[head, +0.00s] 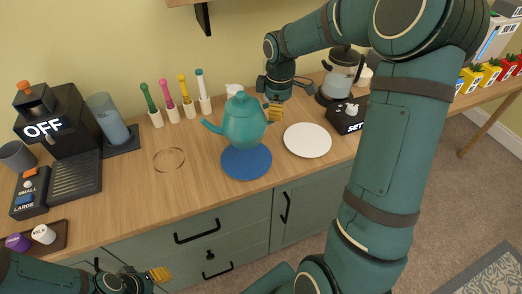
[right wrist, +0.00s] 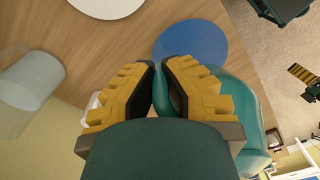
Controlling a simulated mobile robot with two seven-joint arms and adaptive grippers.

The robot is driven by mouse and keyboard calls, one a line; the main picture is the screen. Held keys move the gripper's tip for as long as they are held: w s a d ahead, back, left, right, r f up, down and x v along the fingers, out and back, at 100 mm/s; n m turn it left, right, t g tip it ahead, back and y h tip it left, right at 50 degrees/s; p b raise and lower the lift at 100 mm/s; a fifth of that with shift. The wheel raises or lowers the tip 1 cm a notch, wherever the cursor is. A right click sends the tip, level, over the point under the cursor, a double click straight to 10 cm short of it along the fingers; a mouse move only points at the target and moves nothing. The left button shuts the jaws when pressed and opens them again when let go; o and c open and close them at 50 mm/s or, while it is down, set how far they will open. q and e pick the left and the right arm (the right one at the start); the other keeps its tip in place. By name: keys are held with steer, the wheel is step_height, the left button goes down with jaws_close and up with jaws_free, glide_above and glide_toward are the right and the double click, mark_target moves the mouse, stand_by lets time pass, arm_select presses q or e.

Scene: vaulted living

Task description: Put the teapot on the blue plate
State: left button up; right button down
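The teal teapot (head: 243,124) is upright, its spout to the left, overlapping the back part of the blue plate (head: 246,166) in the head view. I cannot tell if its base touches the plate. My right gripper (head: 275,112) is at the handle side, on the teapot's right. In the right wrist view, its yellow fingers (right wrist: 162,85) close around the teal handle, with the teapot body (right wrist: 248,110) to the right and the blue plate (right wrist: 195,42) beyond. My left gripper (head: 159,274) is low in front of the drawers, away from the teapot; its opening is unclear.
A white plate (head: 307,140) lies right of the blue plate. A thin ring (head: 169,159) lies on the counter at left. A coffee machine (head: 62,125), several colored-handled tools (head: 168,114) and a glass kettle (head: 341,75) stand around. Bare wood lies left of the blue plate.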

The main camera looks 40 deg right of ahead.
step_height(320, 180, down, 10)
steer(key=shift+w+r+b, duration=0.1)
steer(key=shift+r+b, duration=0.15)
steer(key=shift+b, duration=0.95)
steer(key=c, duration=1.1)
jaws_free()
steer(key=shift+c, duration=0.2)
steer(key=shift+r, duration=0.1)
step_height(320, 180, up, 12)
steer(key=p, duration=0.3)
steer(key=shift+d, duration=0.1)
